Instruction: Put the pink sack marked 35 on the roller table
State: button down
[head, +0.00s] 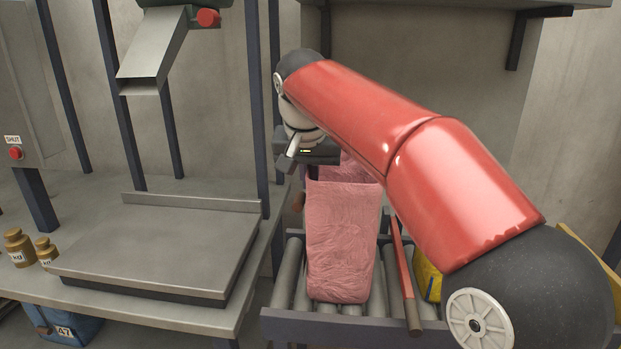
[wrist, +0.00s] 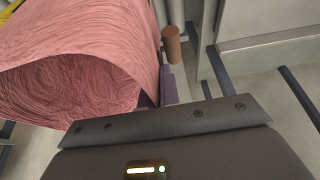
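A pink sack (head: 342,245) stands upright on or just over the roller table (head: 290,285) in the head view. No number shows on the side facing me. More pink shows behind its top, and I cannot tell whether it is the same sack. My gripper (head: 318,160) is at the sack's top, partly hidden by my red arm. In the wrist view the pink sack (wrist: 80,65) fills the upper left, close to my gripper (wrist: 165,100). The fingers are mostly hidden, so I cannot tell whether they grip it.
A yellow sack (head: 428,280) and a red bar (head: 405,275) are right of the pink sack. A flat platform (head: 160,250) and brass weights (head: 18,248) sit on the bench at left, under a chute (head: 155,50).

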jog(key=c, duration=1.6)
grip_release()
jog(key=shift+c, duration=0.2)
jog(key=p+v, duration=0.3)
jog(key=v, duration=0.9)
jog(key=shift+r, duration=0.15)
